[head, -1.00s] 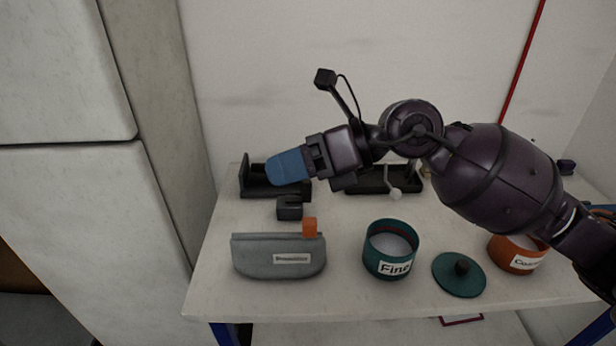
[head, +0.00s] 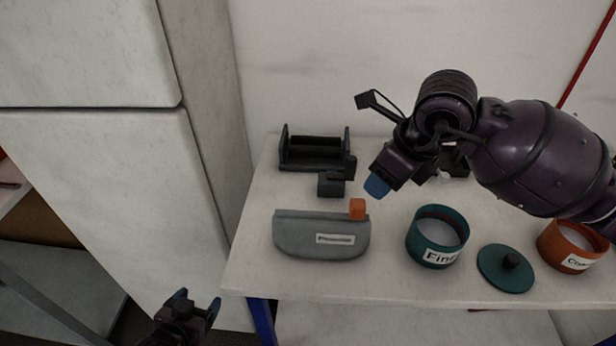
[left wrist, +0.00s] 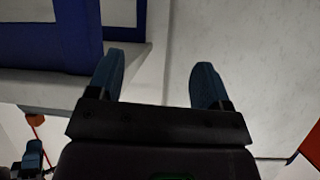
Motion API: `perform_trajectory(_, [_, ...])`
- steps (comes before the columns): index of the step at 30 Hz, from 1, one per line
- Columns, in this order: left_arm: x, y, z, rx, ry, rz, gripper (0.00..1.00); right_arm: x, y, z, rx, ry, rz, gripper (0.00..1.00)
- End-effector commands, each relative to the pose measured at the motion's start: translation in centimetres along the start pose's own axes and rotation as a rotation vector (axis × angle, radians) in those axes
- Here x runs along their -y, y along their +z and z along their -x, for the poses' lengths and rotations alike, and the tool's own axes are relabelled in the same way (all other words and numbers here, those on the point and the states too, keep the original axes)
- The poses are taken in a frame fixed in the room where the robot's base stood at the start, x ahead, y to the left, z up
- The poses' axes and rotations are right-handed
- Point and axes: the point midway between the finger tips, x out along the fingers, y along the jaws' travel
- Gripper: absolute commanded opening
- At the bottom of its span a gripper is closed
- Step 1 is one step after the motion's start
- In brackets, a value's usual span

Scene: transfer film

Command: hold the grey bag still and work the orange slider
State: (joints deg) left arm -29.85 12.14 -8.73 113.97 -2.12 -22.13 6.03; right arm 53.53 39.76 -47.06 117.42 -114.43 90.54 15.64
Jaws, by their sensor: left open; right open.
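The grey bag (head: 292,238) stands near the front left of the table, with a white label on its face. The orange slider (head: 357,208) sits at the right end of its top edge. My right gripper (head: 376,186) points down, just behind and right of the slider and apparently apart from it. It is open, but only one blue fingertip shows clearly. My left gripper (head: 197,300) is open and empty, low in front of the cabinet and left of the table, well away from the bag. Its two spread fingers show in the left wrist view (left wrist: 158,82), where I cannot make out the bag.
A dark block (head: 331,186) and a black holder (head: 305,165) stand behind the bag. A teal pot (head: 424,246), its lid (head: 506,279) and an orange pot (head: 560,258) stand to the right. A pale cabinet (head: 90,190) walls the left side.

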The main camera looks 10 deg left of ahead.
Motion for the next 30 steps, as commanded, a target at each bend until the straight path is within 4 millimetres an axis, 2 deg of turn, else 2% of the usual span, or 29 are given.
perform_trajectory(1, [0.7, -1.9, -1.1, -0.033, 0.005, -0.011, 0.72, 0.0, 0.0, 0.0, 0.0, 0.0, 0.0, 0.43])
perform_trajectory(6, [2.0, -8.5, -4.0, -0.144, 0.029, -0.02, 0.72, 0.0, 0.0, 0.0, 0.001, 0.001, 0.0, 0.43])
perform_trajectory(14, [2.3, -19.6, -6.4, -0.341, 0.102, -0.046, 0.72, 0.0, 0.0, 0.0, 0.001, 0.001, 0.0, 0.43])
perform_trajectory(15, [1.6, -21.5, -6.5, -0.389, 0.125, -0.073, 0.72, 0.0, 0.0, 0.0, 0.001, 0.001, 0.0, 0.43])
perform_trajectory(17, [-0.2, -23.8, -6.4, -0.47, 0.166, -0.134, 0.72, 0.0, 0.0, 0.0, 0.001, 0.001, 0.0, 0.43])
perform_trajectory(21, [-5.0, -28.3, -5.1, -0.678, 0.269, -0.315, 0.72, 0.0, 0.0, 0.0, 0.001, 0.001, 0.0, 0.43])
perform_trajectory(27, [-12.3, -33.3, -1.6, -1.006, 0.423, -0.602, 0.72, 0.0, 0.0, 0.0, 0.001, 0.001, 0.0, 0.43])
perform_trajectory(30, [-16.1, -34.8, 0.9, -1.184, 0.507, -0.757, 0.72, 0.0, 0.0, 0.0, 0.001, 0.001, 0.0, 0.43])
